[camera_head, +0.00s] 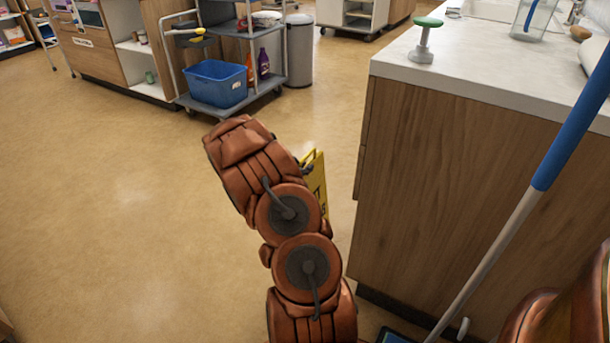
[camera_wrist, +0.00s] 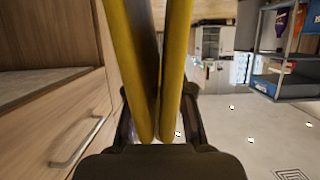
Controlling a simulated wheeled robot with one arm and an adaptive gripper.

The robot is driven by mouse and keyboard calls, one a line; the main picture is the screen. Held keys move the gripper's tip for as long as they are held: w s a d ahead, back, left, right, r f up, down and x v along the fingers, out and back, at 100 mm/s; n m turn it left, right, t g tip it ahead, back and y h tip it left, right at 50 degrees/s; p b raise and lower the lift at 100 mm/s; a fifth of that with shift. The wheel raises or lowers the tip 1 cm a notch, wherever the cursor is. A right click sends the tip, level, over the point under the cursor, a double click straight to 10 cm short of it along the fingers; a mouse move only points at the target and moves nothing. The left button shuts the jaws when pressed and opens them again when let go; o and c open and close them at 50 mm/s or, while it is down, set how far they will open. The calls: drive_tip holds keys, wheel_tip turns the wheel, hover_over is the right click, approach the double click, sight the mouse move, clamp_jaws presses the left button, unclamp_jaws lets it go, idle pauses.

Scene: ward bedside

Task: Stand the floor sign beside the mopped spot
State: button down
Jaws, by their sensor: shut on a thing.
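The yellow floor sign (camera_head: 316,181) shows in the head view just right of my arm, near the wooden counter's side. My arm hides most of it. In the wrist view its two yellow panels (camera_wrist: 177,60) run up between the dark fingers of my gripper (camera_wrist: 158,112). My gripper is shut on the sign. The sign's far end is out of the wrist view. I cannot tell a mopped spot for sure; the tan floor (camera_head: 130,240) has pale shiny patches at left that may be only reflections.
A wooden counter (camera_head: 450,190) with a white top stands close at right. A mop with a blue handle (camera_head: 575,115) leans in front of it. A grey cart (camera_head: 270,98) with a blue bin (camera_head: 215,84) stands at the back. Open floor lies at left.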

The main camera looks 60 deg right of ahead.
drive_tip(key=shift+f+b, duration=0.4)
drive_tip(key=shift+f, duration=0.9)
drive_tip(key=c, duration=1)
unclamp_jaws()
drive_tip(key=shift+c, duration=0.2)
drive_tip(key=shift+f, duration=0.1)
